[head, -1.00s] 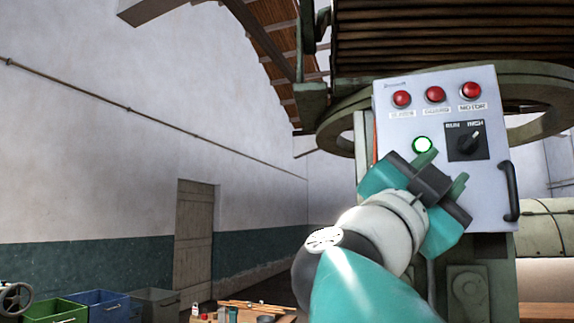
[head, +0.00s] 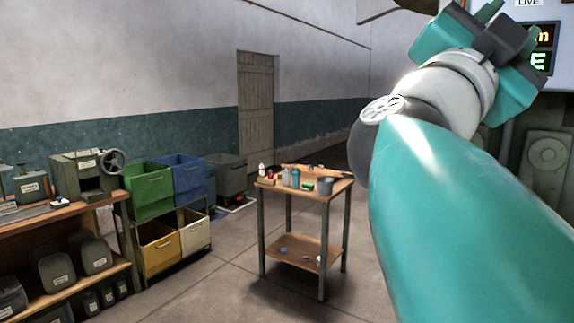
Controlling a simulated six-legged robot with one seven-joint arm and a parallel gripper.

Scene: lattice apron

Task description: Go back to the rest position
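My gripper (head: 518,28) is at the upper right of the head view, at the end of my raised teal arm. Its two dark fingers look spread apart, with nothing seen between them. Past the gripper is a pale panel (head: 543,13) with a "LIVE" label and lit red and green characters. My gripper covers the panel's left part, and the picture edge cuts off the rest. I cannot tell whether the gripper touches it.
A small wooden table (head: 330,190) with cups and small items stands mid-floor. Green (head: 150,190) and blue (head: 185,175) bins and a bench (head: 120,215) with machines are at left. Open floor (head: 215,275) lies between them. A wooden door (head: 255,100) is behind.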

